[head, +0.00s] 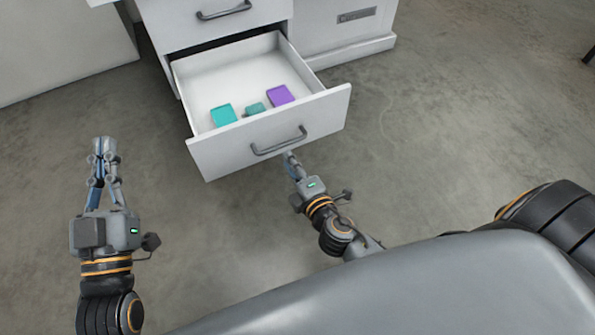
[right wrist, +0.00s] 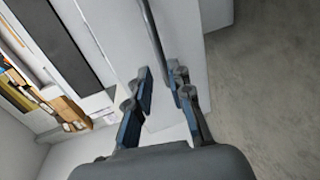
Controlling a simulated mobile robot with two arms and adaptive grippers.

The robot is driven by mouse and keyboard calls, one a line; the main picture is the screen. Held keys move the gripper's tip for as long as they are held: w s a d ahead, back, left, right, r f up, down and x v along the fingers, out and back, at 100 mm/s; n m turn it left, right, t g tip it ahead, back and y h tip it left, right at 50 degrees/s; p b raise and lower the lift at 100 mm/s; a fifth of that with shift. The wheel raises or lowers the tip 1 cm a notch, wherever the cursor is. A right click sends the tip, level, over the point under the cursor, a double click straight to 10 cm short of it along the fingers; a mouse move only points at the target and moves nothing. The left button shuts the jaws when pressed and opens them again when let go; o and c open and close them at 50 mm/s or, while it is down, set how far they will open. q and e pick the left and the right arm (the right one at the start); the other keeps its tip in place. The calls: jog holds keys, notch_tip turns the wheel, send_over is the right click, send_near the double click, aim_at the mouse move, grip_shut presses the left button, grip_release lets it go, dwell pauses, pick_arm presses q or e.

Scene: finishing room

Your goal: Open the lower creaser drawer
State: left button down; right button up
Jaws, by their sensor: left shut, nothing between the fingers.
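The lower drawer (head: 205,160) of the white cabinet is pulled well out in the head view. Its grey bar handle (head: 279,147) is on the front panel. My right gripper (head: 290,158) is at the drawer front, just below the right part of the handle. In the right wrist view its fingers (right wrist: 163,85) stand apart, with the handle (right wrist: 152,30) running toward the gap between them. I cannot tell whether they touch it. My left gripper (head: 105,148) is shut and empty, over the floor left of the drawer.
In the drawer lie a teal box (head: 224,115), a smaller dark teal piece (head: 255,108) and a purple box (head: 280,95). Above it is a closed drawer with a handle (head: 223,11). Floor is clear right of the drawer.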

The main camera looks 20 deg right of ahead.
jog(key=v, duration=0.4)
jog(key=shift+r, duration=0.1)
dwell(0.4)
